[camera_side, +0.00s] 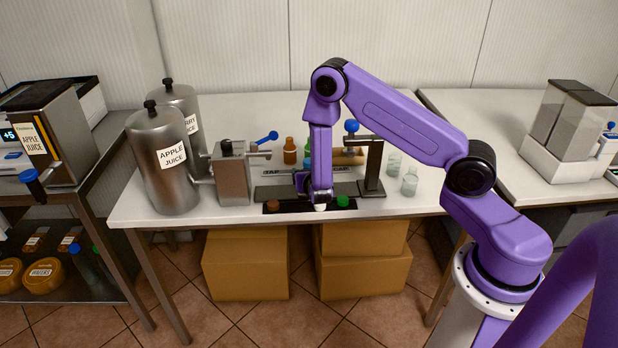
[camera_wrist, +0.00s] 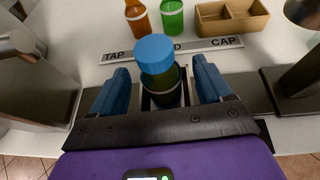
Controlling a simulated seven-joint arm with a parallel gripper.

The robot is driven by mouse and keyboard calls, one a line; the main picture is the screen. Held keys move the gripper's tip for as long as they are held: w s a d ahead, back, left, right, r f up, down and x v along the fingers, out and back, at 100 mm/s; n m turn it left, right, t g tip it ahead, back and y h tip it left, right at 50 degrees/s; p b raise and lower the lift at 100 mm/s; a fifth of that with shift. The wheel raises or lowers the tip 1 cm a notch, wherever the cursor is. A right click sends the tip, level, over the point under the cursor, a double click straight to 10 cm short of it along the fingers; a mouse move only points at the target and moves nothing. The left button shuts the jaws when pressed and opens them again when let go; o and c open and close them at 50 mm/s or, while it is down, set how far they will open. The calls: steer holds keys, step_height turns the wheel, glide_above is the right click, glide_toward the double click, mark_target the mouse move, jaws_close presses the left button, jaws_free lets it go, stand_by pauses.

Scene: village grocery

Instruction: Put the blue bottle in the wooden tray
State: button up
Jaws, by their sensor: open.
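A bottle with a blue cap (camera_wrist: 154,52) and a dark body with a pale band stands between the fingers of my gripper (camera_wrist: 161,66) in the wrist view. The blue fingers are open, one on each side, with visible gaps to the bottle. In the side view my gripper (camera_side: 316,190) is low over the front of the middle table, and my arm hides most of the bottle there. The wooden tray (camera_wrist: 233,24) has compartments and lies behind the bottle to the right. In the side view the tray (camera_side: 350,158) is partly hidden by a stand.
A metal tap box (camera_side: 234,172) is at left, and a dark press stand (camera_side: 373,168) at right. A black strip with coloured caps (camera_side: 343,201) lies along the front. Glass jars (camera_side: 409,182) stand farther right.

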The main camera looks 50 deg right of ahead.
steer(key=shift+x, duration=0.9)
steer(key=c, duration=1.3)
steer(key=shift+r, duration=0.2)
